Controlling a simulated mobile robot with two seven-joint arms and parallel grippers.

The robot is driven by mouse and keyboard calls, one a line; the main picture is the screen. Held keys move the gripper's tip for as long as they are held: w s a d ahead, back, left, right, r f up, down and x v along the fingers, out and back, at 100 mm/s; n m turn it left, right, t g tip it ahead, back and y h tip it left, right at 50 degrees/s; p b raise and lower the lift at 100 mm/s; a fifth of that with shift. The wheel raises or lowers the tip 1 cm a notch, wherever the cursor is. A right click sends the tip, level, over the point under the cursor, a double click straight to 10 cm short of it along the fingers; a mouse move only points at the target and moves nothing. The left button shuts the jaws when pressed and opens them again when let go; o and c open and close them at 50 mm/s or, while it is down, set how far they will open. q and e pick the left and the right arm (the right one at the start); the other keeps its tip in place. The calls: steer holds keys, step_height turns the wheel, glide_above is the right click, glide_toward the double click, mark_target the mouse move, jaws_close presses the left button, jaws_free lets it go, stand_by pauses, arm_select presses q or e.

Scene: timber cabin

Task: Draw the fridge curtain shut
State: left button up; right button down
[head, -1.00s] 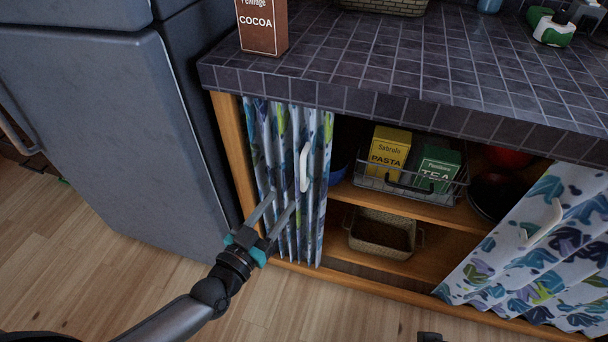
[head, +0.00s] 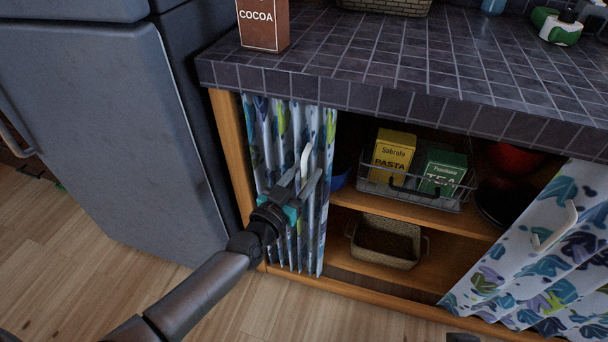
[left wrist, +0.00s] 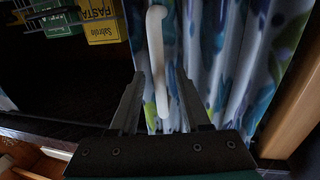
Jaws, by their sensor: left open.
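The fridge-side curtain (head: 285,125), white with blue, green and purple leaves, hangs bunched at the left end of the cabinet, next to the fridge (head: 110,120). Its upright white handle (head: 305,160) is on the curtain's right part. My left gripper (head: 306,178) is open at the handle's lower part. In the left wrist view, the handle (left wrist: 157,60) stands between the two fingers of the left gripper (left wrist: 160,92), with the curtain (left wrist: 225,55) behind. I cannot tell whether a finger touches it. My right gripper is not in view.
A second curtain (head: 550,250) with a white handle (head: 556,225) hangs at the right. Between the curtains, open shelves hold a wire basket (head: 415,190) with pasta and tea boxes, and a woven basket (head: 385,242). A tiled counter (head: 400,60) overhangs, with a cocoa box (head: 263,25) on it.

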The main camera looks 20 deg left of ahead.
arm_select(q)
jaws_close()
stand_by(0.3)
stand_by(1.1)
